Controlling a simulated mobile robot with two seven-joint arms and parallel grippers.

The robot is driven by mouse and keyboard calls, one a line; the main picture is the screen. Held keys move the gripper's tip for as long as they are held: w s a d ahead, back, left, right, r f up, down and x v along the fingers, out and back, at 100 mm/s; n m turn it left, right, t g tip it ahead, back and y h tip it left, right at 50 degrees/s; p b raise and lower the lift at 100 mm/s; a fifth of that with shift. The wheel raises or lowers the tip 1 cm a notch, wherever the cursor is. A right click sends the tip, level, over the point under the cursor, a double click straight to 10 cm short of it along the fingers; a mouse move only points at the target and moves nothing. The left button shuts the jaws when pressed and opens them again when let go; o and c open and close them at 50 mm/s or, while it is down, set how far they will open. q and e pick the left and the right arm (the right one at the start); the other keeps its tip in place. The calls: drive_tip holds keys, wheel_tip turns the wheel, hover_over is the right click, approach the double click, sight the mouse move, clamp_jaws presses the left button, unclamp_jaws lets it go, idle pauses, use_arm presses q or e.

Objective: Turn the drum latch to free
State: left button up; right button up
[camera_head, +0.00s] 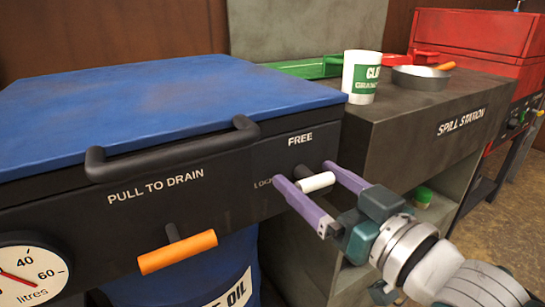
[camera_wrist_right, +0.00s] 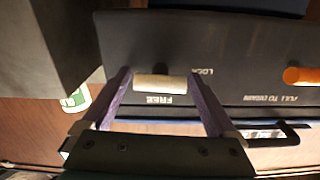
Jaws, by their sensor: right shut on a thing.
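The drum latch has a white cylindrical handle (camera_head: 316,182) on the dark front panel of the blue-lidded drum unit. The handle lies about level, below the word FREE and to the right of the partly hidden word LOCK. My right gripper (camera_head: 320,183) has its purple fingers at the two ends of the handle, shut on it. In the right wrist view the white handle (camera_wrist_right: 160,82) lies across between the fingers of the right gripper (camera_wrist_right: 161,83). I cannot tell which label the latch is set to. My left gripper is not in view.
An orange drain handle (camera_head: 178,251) and a black bar handle (camera_head: 172,150) stick out left of the latch. A round gauge (camera_head: 30,272) is at lower left. Right of the drum unit, the spill station (camera_head: 440,140) carries a white-and-green cup (camera_head: 361,77) and a pan (camera_head: 420,78).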

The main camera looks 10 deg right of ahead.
drive_tip(key=m+p, duration=0.1)
drive_tip(key=m, duration=0.2)
drive_tip(key=shift+m, duration=0.4)
drive_tip(key=m, duration=0.3)
drive_tip(key=shift+m, duration=0.4)
drive_tip(key=m, duration=0.4)
drive_tip(key=shift+d+f, duration=0.1)
drive_tip(key=shift+m+b, duration=0.7)
drive_tip(key=shift+m, duration=2.1)
drive_tip(key=o, duration=1)
drive_tip(key=p+v, duration=0.2)
drive_tip(key=v, duration=0.8)
